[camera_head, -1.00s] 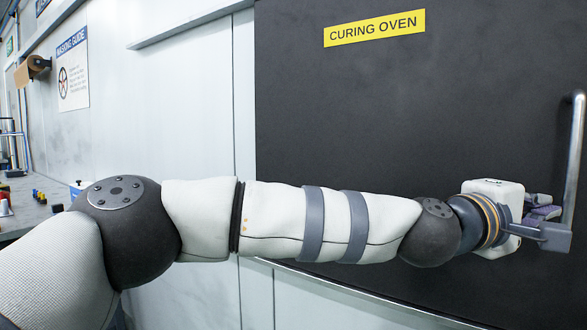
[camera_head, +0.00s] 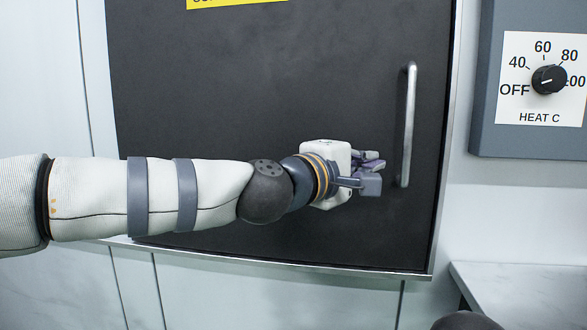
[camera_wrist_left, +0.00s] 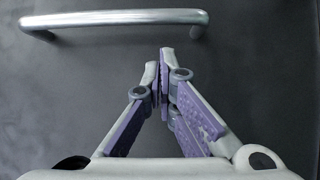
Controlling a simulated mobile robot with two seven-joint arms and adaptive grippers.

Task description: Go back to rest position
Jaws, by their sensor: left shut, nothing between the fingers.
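The curing oven door (camera_head: 230,90) is dark grey and looks shut, with a metal bar handle (camera_head: 408,125) upright near its right edge. My left gripper (camera_head: 375,172) is in front of the door, a little left of the handle and apart from it. In the left wrist view, my left gripper (camera_wrist_left: 163,62) has its fingertips together with nothing between them. The handle (camera_wrist_left: 115,18) lies beyond the tips across the top of that view. My right gripper is not in view.
A control panel with a heat dial (camera_head: 549,80) is on the wall to the right; its pointer is near OFF. A pale worktop (camera_head: 520,290) is at the lower right. A yellow label (camera_head: 225,3) is cut off at the top.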

